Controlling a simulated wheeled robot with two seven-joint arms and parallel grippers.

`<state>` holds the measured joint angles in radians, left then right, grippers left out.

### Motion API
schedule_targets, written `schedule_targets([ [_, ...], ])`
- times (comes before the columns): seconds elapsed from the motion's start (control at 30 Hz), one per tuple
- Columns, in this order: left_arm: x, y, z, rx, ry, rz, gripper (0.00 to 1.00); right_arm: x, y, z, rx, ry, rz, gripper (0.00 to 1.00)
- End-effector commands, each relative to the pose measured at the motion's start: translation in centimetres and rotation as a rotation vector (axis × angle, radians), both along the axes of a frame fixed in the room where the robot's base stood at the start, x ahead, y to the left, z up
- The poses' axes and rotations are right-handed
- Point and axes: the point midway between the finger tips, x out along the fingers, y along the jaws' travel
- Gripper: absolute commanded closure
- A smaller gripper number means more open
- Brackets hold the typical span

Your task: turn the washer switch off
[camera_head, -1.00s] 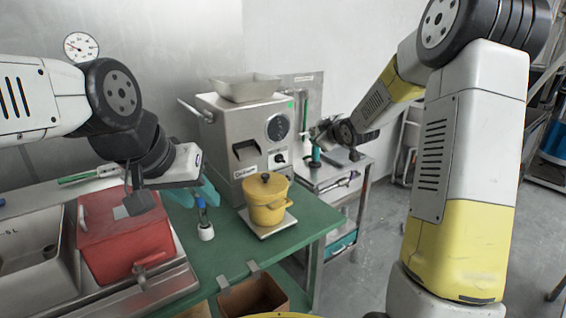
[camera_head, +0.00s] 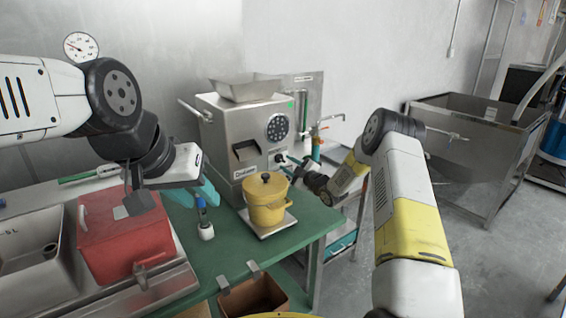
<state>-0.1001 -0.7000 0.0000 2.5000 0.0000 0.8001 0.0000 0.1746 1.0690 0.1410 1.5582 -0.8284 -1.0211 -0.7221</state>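The steel machine (camera_head: 222,137) stands at the back of the green table. Its front has a round dark dial (camera_head: 277,127) and, below it, a small control with a label. I take this control to be the switch; my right gripper (camera_head: 287,162) largely covers it. The gripper's tip is at or just in front of the control. Whether it touches, how its fingers stand and the switch setting are too small to tell. My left gripper (camera_head: 192,190) hangs above the table's left part, left of the machine and away from the control. Its fingers are not clear.
A yellow lidded pot (camera_head: 266,206) stands on a small scale (camera_head: 268,229) in front of the machine. A red box (camera_head: 125,240) sits beside the sink (camera_head: 35,255) at left. A small white item (camera_head: 205,231) stands on the green table (camera_head: 232,262). A large steel basin (camera_head: 465,165) stands at right.

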Motion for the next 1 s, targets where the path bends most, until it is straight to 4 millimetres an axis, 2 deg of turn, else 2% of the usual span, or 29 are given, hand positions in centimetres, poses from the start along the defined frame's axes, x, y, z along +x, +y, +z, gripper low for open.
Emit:
schedule_targets([
  [0.2,0.0,0.0,0.0,0.0,0.0,0.0,0.64,2.1,1.5,0.0,0.0,-0.001,0.001,0.67],
  [0.53,0.0,0.0,0.0,0.0,0.0,0.0,0.64,2.5,1.7,0.0,0.0,0.001,-0.001,0.67],
  [0.57,0.0,0.0,0.0,0.0,0.0,0.0,0.64,2.5,1.7,0.0,0.0,0.001,-0.001,0.71],
  [0.7,0.0,0.0,0.0,0.0,0.0,0.0,0.64,2.5,1.7,0.0,0.0,0.001,-0.001,0.99],
  [1.0,0.0,0.0,0.0,0.0,0.0,0.0,0.64,2.5,1.7,0.0,0.005,0.004,-0.001,1.0],
])
